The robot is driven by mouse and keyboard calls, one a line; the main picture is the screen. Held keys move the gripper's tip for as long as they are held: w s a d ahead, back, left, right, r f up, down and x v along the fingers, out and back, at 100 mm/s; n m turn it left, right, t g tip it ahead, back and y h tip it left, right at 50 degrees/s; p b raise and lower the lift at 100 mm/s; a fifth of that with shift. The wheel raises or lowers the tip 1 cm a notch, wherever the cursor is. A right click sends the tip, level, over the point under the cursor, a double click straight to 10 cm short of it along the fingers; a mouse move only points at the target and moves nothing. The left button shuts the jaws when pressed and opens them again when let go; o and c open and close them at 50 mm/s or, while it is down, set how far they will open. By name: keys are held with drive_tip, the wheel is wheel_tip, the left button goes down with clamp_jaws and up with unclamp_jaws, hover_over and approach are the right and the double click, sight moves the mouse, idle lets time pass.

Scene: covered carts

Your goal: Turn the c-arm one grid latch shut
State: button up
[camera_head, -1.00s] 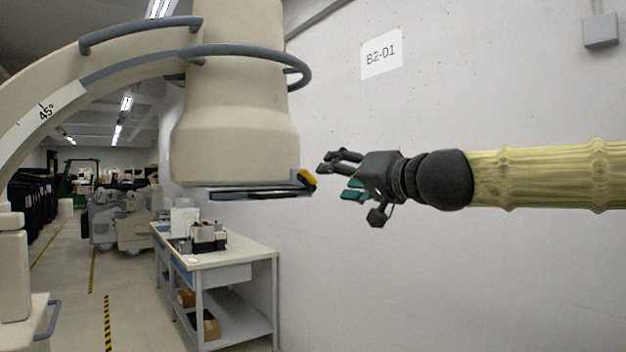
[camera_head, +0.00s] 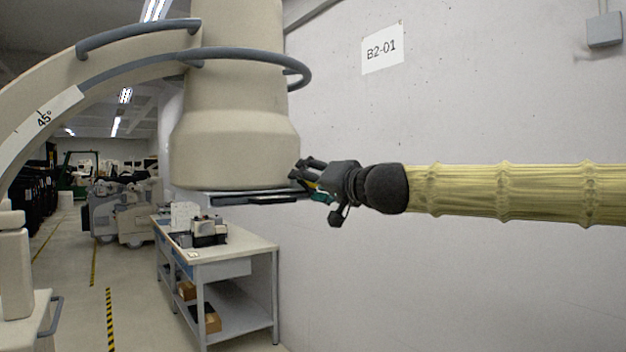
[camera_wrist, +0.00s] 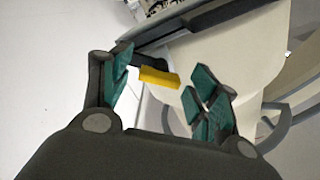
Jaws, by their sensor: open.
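The yellow grid latch (camera_wrist: 160,77) shows in the wrist view between the green pads of my open gripper (camera_wrist: 158,90), nearer the right finger. I see no clear contact with either pad. It sits at the edge of the dark grid plate (camera_head: 240,197) under the C-arm's beige cylindrical housing (camera_head: 235,150). In the head view my gripper (camera_head: 308,181) is at the right end of that plate, and its fingers hide most of the latch. Only a sliver of yellow shows there.
The C-arm's curved arc (camera_head: 60,105) and grey handrail (camera_head: 300,72) lie left of and above my gripper. A workbench (camera_head: 232,256) with small items stands below. The wall (camera_head: 460,110) is close behind. Open space lies below my arm.

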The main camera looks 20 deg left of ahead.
drive_tip(key=shift+c, duration=0.4)
drive_tip(key=c, duration=0.9)
drive_tip(key=shift+c, duration=0.2)
drive_tip(key=shift+f+m+b, duration=0.1)
drive_tip(key=shift+m+b, duration=0.2)
drive_tip(key=shift+m, duration=0.1)
drive_tip(key=shift+m+b, duration=1.8)
drive_tip(key=shift+m, duration=2.8)
drive_tip(key=o, duration=1)
